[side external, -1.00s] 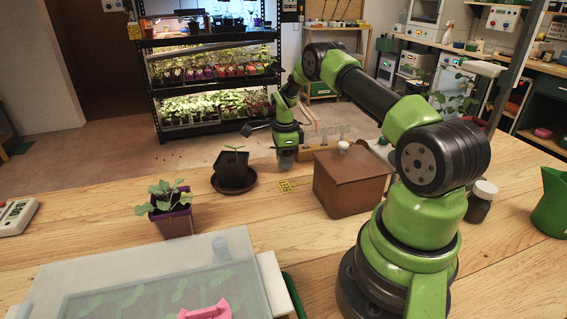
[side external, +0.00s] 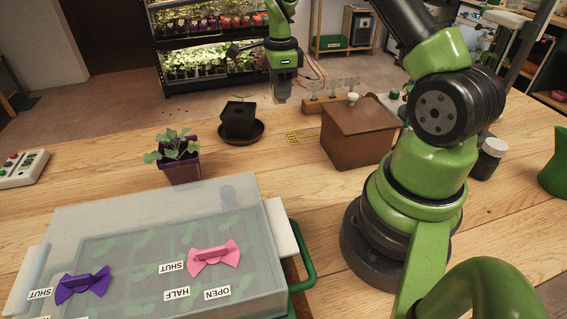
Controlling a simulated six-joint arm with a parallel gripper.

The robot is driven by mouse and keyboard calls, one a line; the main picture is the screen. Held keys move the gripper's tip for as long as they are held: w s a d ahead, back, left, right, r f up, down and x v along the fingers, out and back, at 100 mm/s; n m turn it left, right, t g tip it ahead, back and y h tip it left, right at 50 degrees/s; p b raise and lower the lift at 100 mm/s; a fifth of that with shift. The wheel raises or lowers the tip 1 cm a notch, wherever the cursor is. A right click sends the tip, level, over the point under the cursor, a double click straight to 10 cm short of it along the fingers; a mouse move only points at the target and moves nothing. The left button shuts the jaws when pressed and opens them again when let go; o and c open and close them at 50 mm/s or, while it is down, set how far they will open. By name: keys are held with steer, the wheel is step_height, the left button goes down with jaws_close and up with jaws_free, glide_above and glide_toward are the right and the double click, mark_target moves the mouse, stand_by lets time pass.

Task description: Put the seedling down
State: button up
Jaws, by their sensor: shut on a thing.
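My gripper (side external: 282,92) points down near the back edge of the table. It is shut on a small grey-brown thing, too blurred to name, held clear of the tabletop. A leafy seedling (side external: 176,147) in a purple pot (side external: 184,170) stands on the table, nearer the camera.
A lidded tray (side external: 150,200) with pink (side external: 214,257) and purple (side external: 82,285) vent knobs fills the front left. A brown box (side external: 358,135) stands right of a yellow card (side external: 292,138). A label rack (side external: 325,102) is behind.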

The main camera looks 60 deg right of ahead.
steer(key=s+a, duration=0.7)
steer(key=a, duration=0.5)
glide_above(284, 176)
steer(key=shift+n, duration=0.3)
step_height(284, 176, down, 5)
steer(key=shift+r, duration=0.1)
steer(key=shift+f, duration=2.5)
steer(key=shift+f, duration=0.15)
steer(key=o, duration=0.9)
